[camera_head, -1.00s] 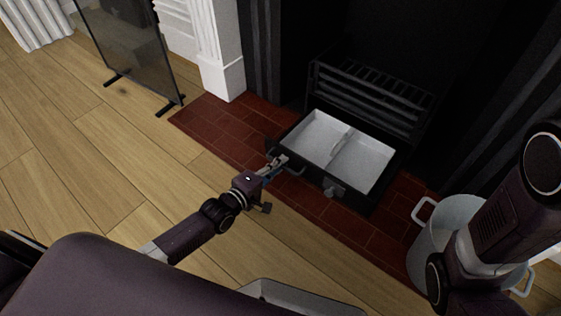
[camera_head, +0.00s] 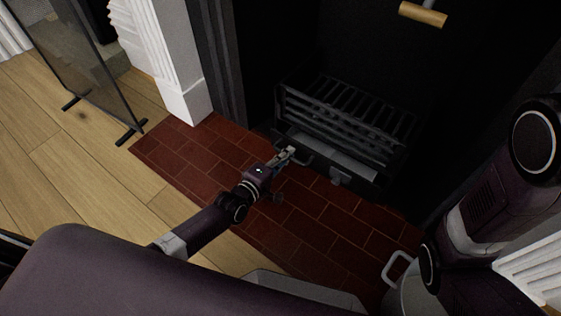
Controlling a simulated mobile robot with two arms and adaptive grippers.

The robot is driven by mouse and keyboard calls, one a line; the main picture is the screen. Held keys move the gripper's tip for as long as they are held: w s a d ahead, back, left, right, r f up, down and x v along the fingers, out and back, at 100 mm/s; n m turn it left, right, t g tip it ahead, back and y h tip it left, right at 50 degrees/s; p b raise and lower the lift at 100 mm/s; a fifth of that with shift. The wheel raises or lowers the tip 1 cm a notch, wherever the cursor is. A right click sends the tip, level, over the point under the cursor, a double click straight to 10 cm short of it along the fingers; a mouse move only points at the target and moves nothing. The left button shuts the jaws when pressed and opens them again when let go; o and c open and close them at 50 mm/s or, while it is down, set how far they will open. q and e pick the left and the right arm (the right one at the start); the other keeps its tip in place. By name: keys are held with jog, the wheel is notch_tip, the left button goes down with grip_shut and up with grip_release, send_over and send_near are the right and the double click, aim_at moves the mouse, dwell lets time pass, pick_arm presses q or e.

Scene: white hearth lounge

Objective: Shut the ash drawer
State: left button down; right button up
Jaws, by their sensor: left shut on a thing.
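The ash drawer (camera_head: 347,159) is under the black grate in the fireplace. Most of it is inside; a narrow strip of its pale grey inside shows below the grate bars. Its dark front carries a handle (camera_head: 300,159) at the left and a small grey latch-like piece (camera_head: 341,178) further right. My left gripper (camera_head: 287,154) is at the left part of the drawer front, shut on the handle. The fingertips partly cover the handle. My right arm shows at the right, but its gripper is not in view.
The black grate (camera_head: 345,112) stands over the drawer. The red brick hearth (camera_head: 300,208) in front is clear. A pale bucket (camera_head: 405,292) stands at the lower right, partly behind my right arm. A glass fire screen (camera_head: 80,65) stands at the left. A wooden handle (camera_head: 423,14) shows at the top.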

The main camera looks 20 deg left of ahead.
pick_arm(q)
jog(key=shift+w+d, duration=0.2)
jog(key=shift+w, duration=0.45)
jog(key=c, duration=2)
grip_release()
jog(key=shift+w+d, duration=0.1)
jog(key=shift+c, duration=0.2)
jog(key=v, duration=1.2)
